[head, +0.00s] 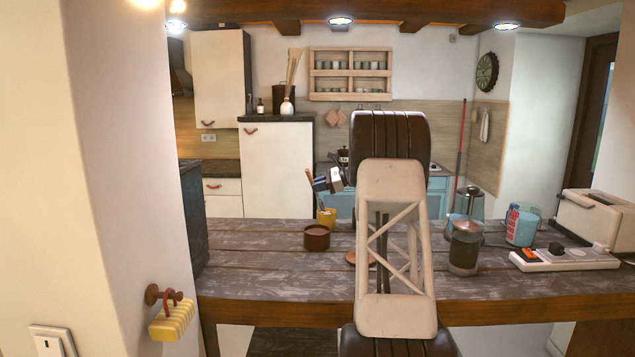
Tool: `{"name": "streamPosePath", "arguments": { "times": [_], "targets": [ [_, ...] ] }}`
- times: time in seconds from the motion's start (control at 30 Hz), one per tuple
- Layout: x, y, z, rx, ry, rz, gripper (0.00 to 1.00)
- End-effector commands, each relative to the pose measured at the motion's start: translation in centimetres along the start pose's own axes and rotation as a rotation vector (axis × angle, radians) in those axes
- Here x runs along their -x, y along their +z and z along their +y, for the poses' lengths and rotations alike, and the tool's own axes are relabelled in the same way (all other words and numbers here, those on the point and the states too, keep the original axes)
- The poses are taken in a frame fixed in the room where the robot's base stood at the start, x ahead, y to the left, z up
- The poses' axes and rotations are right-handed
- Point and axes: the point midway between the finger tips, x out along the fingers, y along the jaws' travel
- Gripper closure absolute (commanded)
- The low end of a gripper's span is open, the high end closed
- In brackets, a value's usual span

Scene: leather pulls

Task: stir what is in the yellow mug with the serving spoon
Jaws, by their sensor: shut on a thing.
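The yellow mug (327,218) stands upright near the far edge of the wooden table, left of my arm. My gripper (319,184) is above the mug, small and partly overlapped by its own parts. It is shut on a thin, dark-handled utensil, which I take to be the serving spoon (322,205). The spoon slants down to the mug's mouth, and its lower end is hidden there. What the mug holds cannot be seen.
A brown bowl (316,238) stands just in front of the mug. A brown, flat object (351,258) is partly hidden by my arm. The table's left front is clear.

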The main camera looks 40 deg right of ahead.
Motion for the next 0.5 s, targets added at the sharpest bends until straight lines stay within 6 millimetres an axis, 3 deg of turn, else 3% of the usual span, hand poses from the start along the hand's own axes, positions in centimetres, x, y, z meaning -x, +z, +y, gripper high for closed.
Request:
{"name": "streamPosePath", "arguments": {
  "times": [0.5],
  "targets": [
    [-0.1,-3.7,0.1,-0.001,0.0,0.0,1.0]
  ]
}}
